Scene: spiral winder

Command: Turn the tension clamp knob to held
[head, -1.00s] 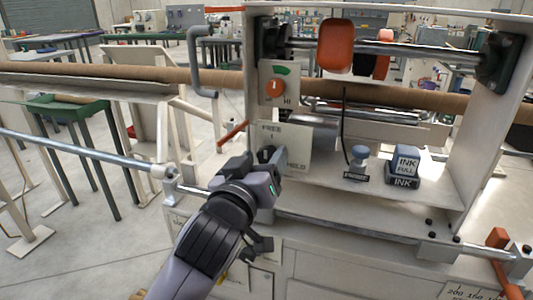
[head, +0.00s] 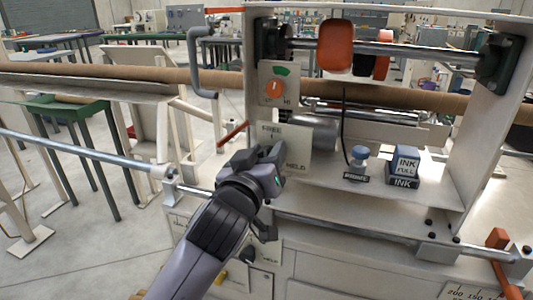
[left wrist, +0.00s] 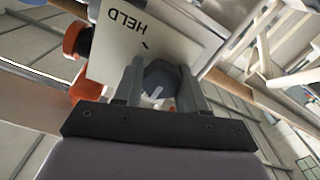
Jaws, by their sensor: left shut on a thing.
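The tension clamp plate (head: 297,145) is a pale panel on the front of the machine, with FREE at its upper left and HELD at its lower right. My left gripper (head: 268,156) is at the plate and hides the knob in the head view. In the left wrist view the dark, faceted knob (left wrist: 161,76) sits between the two fingers of my left gripper (left wrist: 160,88), which are shut on it. A pale mark shows on the knob; I cannot tell exactly which label it points to. The word HELD and a short tick show on the plate (left wrist: 112,62). My right gripper is not in view.
Above the plate is an orange dial (head: 274,90). A blue-grey ink bottle (head: 405,160) and a small knob marked PRIMED or similar (head: 358,158) stand on the shelf to the right. A long cardboard tube (head: 150,74) runs behind. A metal rod (head: 80,148) lies left of my arm.

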